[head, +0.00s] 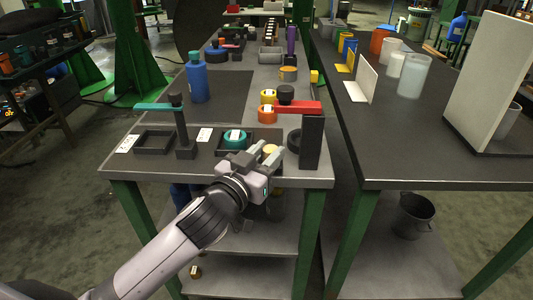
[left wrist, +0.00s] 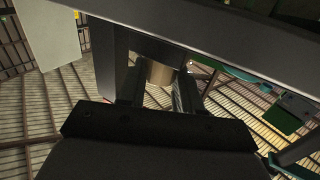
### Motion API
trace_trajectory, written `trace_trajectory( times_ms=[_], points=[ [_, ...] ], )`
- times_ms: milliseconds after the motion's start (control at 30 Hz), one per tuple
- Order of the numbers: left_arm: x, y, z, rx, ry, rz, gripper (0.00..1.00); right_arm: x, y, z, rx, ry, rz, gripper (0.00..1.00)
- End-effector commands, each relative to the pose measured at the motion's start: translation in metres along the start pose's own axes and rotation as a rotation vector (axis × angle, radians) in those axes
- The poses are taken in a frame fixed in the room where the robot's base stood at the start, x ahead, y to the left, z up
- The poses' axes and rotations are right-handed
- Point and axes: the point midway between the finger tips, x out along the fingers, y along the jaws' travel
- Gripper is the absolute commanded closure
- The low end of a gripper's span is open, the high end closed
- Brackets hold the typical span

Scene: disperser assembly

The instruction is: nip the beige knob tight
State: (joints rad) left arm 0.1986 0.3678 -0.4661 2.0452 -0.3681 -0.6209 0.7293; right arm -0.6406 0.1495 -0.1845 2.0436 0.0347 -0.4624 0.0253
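The beige knob (head: 270,150) shows in the head view near the front edge of the table, beside a dark upright block (head: 312,142). My left gripper (head: 264,153) reaches it from the front, with one finger on either side of it. In the left wrist view the knob (left wrist: 159,72) sits between the two spread fingertips (left wrist: 158,88), partly under a dark overhanging part. The fingers look apart, with a narrow gap; contact with the knob cannot be made out. My right gripper is in neither view.
A teal ring (head: 235,138) sits in a dark tray just left of the knob. A dark post with a teal arm (head: 182,125) stands further left. A red bar (head: 295,107) and a blue bottle (head: 197,78) stand behind. A second table (head: 430,160) is at the right.

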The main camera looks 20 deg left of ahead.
Motion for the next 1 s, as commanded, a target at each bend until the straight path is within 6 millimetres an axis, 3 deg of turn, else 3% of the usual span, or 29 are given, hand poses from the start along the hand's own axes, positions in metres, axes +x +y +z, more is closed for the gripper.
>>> trace_trajectory(
  times_ms=[367, 700, 1000],
  points=[
    [0.000, -0.001, -0.002, 0.003, -0.002, 0.048, 0.96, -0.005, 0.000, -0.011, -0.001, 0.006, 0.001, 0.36],
    [0.000, -0.007, -0.004, 0.007, -0.005, 0.268, 0.96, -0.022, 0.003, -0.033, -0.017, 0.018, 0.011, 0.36],
    [0.002, -0.010, -0.003, 0.007, -0.002, 0.462, 0.96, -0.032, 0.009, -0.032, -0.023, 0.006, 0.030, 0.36]
  ],
)
